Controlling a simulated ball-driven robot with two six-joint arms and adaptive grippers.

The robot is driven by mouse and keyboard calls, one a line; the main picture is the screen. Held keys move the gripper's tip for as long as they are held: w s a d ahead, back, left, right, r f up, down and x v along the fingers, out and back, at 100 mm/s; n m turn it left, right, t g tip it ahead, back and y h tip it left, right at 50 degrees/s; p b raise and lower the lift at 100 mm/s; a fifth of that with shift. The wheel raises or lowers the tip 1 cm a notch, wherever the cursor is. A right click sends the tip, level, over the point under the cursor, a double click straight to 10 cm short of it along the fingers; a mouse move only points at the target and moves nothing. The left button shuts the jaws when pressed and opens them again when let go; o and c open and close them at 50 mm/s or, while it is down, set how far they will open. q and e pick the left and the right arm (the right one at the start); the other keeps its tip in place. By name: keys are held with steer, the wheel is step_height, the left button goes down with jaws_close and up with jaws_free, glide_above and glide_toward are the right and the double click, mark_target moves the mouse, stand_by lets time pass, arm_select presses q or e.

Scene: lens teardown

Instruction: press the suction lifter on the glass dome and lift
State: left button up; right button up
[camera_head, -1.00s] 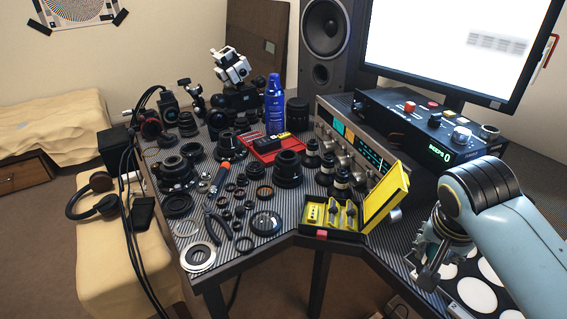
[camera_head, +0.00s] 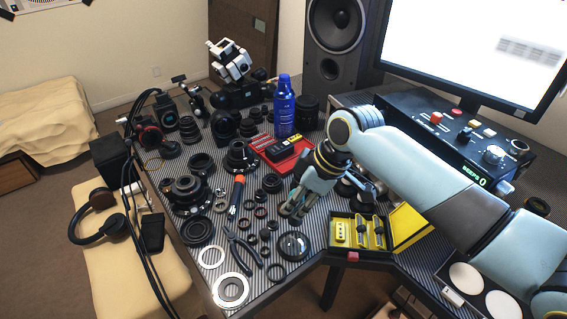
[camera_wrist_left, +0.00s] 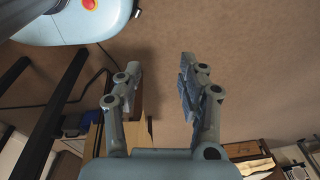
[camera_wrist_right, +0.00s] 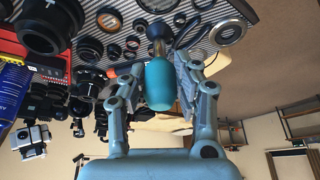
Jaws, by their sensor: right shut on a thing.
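My right gripper (camera_head: 292,210) points down over the lens parts, just behind the glass dome (camera_head: 292,245) in the head view. The dome is a dark round glass in a black ring, lying near the table's front edge. My left gripper (camera_wrist_left: 160,90) is open and empty above the brown floor.
Pliers (camera_head: 243,249), an orange-handled screwdriver (camera_head: 237,192) and several rings lie left of the dome. A yellow-lined case (camera_head: 334,247) stands open to its right. A blue can (camera_head: 284,105) and a red tray (camera_head: 271,153) are behind. Lens parts crowd the table.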

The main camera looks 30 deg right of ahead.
mark_target(296, 221)
steer(key=shift+w+r, duration=0.1)
steer(key=shift+w, duration=0.15)
steer(key=shift+s+f+n+b, duration=0.2)
steer(key=shift+f+n+b, duration=0.1)
steer(key=shift+f+b, duration=0.6)
step_height(296, 221, down, 5)
steer(key=b, duration=0.5)
steer(key=shift+r, duration=0.15)
steer(key=shift+f+b, duration=0.65)
steer(key=shift+b, duration=0.35)
arm_select(q)
step_height(296, 221, down, 8)
steer(key=s, duration=0.1)
steer(key=shift+s+f, duration=0.25)
steer(key=shift+s, duration=0.05)
steer(key=shift+s+d, duration=0.1)
steer(key=shift+s, duration=0.05)
arm_select(e)
steer(key=shift+r, duration=0.1)
arm_select(q)
steer(key=shift+r+p, duration=0.45)
steer(key=shift+f, duration=0.25)
arm_select(e)
steer(key=shift+f, duration=0.6)
arm_select(q)
steer(key=shift+r, duration=0.4)
